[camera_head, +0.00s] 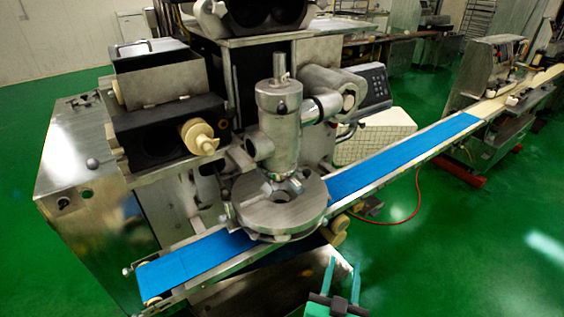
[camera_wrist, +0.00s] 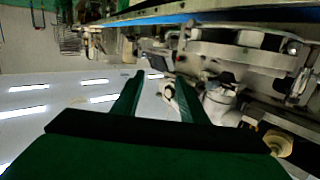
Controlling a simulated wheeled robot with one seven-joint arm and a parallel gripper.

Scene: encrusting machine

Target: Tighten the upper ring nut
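The encrusting machine's upright metal cylinder (camera_head: 279,125) stands above a round metal disc (camera_head: 280,207) over the belt. A collar-like cap (camera_head: 279,92) tops the cylinder, and a ringed pipe joint (camera_head: 322,106) meets its right side. I cannot tell for certain which ring is the upper ring nut. My gripper (camera_head: 344,266) is low in front of the machine, below and right of the disc, clear of the cylinder. In the wrist view the two green fingers of my gripper (camera_wrist: 160,76) stand apart with nothing held. That view looks upside down, with machine parts ahead and right.
A blue conveyor belt (camera_head: 405,152) runs from lower left to upper right under the disc. A cream knob (camera_head: 198,137) sticks out at the machine's left. A control panel (camera_head: 374,85) stands behind right. Green floor at right is open, with a red hose (camera_head: 400,217) on it.

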